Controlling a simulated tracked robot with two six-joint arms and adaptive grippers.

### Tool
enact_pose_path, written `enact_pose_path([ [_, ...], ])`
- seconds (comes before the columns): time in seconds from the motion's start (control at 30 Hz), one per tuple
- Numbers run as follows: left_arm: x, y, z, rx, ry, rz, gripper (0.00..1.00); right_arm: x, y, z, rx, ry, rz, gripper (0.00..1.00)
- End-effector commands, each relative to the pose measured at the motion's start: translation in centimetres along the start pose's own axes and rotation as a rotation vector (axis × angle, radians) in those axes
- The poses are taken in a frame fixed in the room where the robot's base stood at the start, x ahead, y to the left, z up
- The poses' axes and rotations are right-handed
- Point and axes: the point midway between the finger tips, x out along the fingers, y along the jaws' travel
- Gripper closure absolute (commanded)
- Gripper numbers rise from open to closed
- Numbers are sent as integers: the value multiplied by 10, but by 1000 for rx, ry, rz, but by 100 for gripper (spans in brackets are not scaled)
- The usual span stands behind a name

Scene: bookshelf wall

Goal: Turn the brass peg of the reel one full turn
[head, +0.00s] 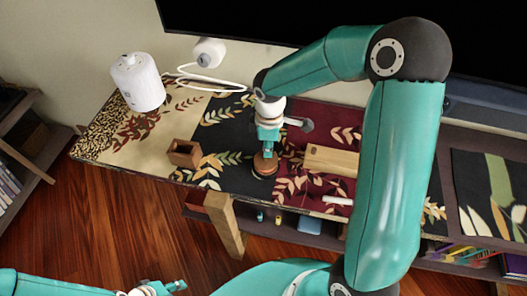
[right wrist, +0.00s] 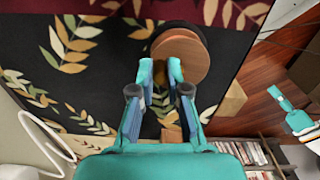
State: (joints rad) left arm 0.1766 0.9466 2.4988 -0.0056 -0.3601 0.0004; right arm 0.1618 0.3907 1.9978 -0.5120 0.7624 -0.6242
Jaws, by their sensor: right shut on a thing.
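The reel (head: 264,166) is a round wooden disc on a dark base, standing on the patterned cloth near the front edge of the table. In the right wrist view its wooden top (right wrist: 190,53) shows just beyond the fingertips. My right gripper (head: 266,152) points down at the reel; in the right wrist view its fingertips (right wrist: 160,66) are close together at the disc's rim, shut on the peg. The brass peg is mostly hidden between the fingers. My left gripper (head: 174,287) is low in the head view, away from the table; its opening is unclear.
A wooden block with a dark opening (head: 184,153) stands left of the reel. A pale wooden box (head: 331,160) lies to its right, with a small white bar (head: 338,200) nearby. A white cylinder (head: 137,82) and a white corded device (head: 209,52) stand farther back left.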

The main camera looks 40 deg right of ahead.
Motion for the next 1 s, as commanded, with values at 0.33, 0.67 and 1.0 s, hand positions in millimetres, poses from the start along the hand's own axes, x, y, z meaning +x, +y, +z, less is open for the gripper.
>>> enact_pose_path([
  [0.33,25,-9,0,0,0,0,60,2,-3,6,328,3,2,100],
  [0.67,43,-15,0,0,0,0,60,2,-8,11,640,2,1,100],
  [1.0,59,-21,0,0,0,0,60,2,-14,14,961,3,1,100],
])
